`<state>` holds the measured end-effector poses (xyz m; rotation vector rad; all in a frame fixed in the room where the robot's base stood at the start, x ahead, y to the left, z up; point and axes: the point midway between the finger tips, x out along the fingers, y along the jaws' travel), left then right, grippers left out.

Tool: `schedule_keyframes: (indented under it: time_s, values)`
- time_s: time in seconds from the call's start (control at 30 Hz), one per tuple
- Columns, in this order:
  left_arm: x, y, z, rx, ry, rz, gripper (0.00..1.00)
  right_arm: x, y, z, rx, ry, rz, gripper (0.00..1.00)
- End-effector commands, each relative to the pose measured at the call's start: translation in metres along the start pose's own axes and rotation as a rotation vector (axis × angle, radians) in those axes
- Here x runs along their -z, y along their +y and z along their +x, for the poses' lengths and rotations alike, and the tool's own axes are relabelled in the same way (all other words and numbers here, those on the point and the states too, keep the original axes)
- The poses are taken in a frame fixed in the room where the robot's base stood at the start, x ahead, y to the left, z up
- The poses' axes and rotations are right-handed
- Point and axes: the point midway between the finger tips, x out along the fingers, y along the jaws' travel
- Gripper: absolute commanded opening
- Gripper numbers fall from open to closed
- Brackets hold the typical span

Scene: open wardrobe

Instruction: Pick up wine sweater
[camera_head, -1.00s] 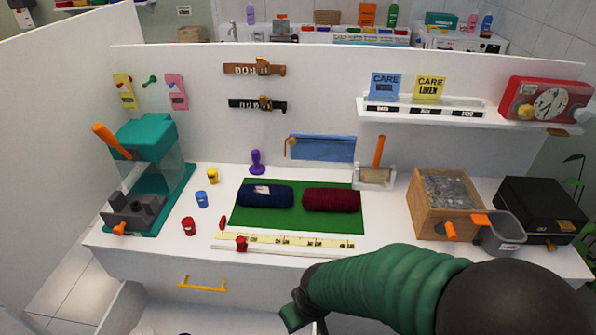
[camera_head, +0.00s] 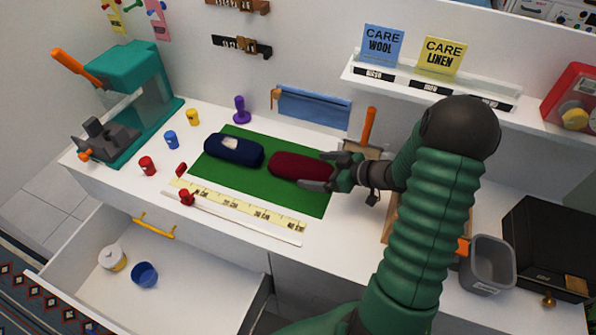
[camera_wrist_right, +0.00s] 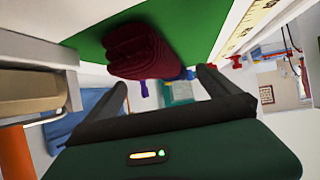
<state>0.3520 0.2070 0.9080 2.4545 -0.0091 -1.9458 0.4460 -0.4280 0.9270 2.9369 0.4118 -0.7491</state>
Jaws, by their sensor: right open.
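The wine sweater (camera_head: 296,166) is a dark red rolled knit lying on the green mat (camera_head: 223,177). It also shows in the right wrist view (camera_wrist_right: 141,47), in front of the jaws. My right gripper (camera_head: 325,171) is open at the sweater's right end, with one finger toward its back side and one toward its front side. In the right wrist view its fingers (camera_wrist_right: 163,86) stand apart. Whether they touch the sweater I cannot tell. A navy rolled sweater (camera_head: 234,150) with a pale label lies to the left on the same mat. My left gripper is not in view.
A yellow ruler (camera_head: 238,206) lies along the mat's front. Small coloured spools (camera_head: 170,139) and a teal machine (camera_head: 137,84) stand at left. A grey bin (camera_head: 488,264) and a black box (camera_head: 549,242) are at right. The drawer (camera_head: 100,225) below is open.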

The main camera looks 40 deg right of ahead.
Motion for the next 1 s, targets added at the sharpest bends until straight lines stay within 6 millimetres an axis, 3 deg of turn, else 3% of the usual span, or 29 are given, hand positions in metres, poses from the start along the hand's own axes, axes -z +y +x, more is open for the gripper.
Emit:
schedule_keyframes:
  time_s: [0.23, 0.5, 1.0]
  values:
    - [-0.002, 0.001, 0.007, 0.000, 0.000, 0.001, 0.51, 0.000, 0.001, 0.044, 0.005, -0.001, 0.007, 1.00]
    - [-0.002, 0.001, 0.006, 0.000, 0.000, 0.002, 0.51, 0.004, -0.003, 0.048, 0.000, -0.004, 0.001, 0.99]
    - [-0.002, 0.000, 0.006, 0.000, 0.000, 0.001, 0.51, 0.002, 0.001, 0.048, 0.000, -0.005, 0.004, 0.33]
